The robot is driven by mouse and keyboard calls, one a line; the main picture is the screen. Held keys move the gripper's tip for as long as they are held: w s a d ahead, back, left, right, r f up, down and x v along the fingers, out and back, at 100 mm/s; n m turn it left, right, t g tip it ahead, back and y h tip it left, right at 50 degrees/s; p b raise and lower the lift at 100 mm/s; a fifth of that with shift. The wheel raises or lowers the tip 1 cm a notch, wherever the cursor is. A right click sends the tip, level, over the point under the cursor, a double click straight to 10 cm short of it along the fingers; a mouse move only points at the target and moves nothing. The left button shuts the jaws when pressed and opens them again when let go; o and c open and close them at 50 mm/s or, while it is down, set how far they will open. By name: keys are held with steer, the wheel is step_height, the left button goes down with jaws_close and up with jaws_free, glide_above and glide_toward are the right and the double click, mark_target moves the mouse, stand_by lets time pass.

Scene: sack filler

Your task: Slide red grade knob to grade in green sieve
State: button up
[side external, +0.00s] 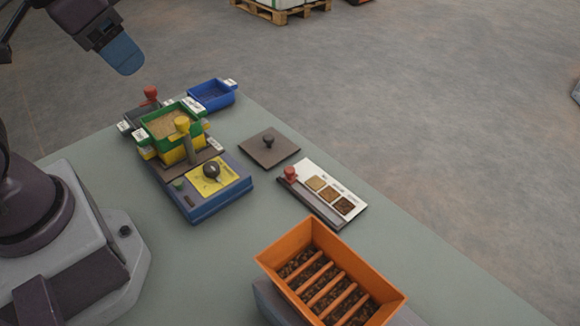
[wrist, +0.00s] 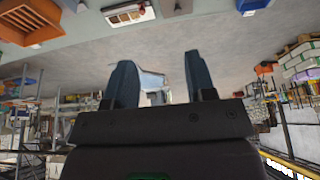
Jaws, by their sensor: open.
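The red grade knob (side external: 290,173) stands at the upper-left end of the slot on a grade panel (side external: 325,216). Beside the slot are three swatches: tan (side external: 316,184), brown (side external: 329,194) and dark brown (side external: 345,205). My gripper (side external: 122,57) is high at the upper left in the side view, far from the knob. In the wrist view my gripper (wrist: 160,78) is open and empty. The grade panel (wrist: 130,16) shows at that view's top edge.
An orange hopper (side external: 371,264) with slats stands at the front. A blue base with a black knob (side external: 211,169), a dark plate (side external: 282,153), a blue bin (side external: 211,103) and a dark bin with another red knob (side external: 150,93) share the table. The right table strip is clear.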

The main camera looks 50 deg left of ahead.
steer(key=w+d+f+g, duration=0.4)
steer(key=w+f, duration=0.3)
steer(key=w, duration=0.3)
steer(key=n, duration=0.3)
glide_toward(290, 169)
steer(key=shift+g, duration=0.3)
steer(key=f, duration=0.8)
steer(key=shift+w+d+f, duration=0.1)
steer(key=shift+w+f, duration=0.1)
steer(key=shift+f, duration=0.15)
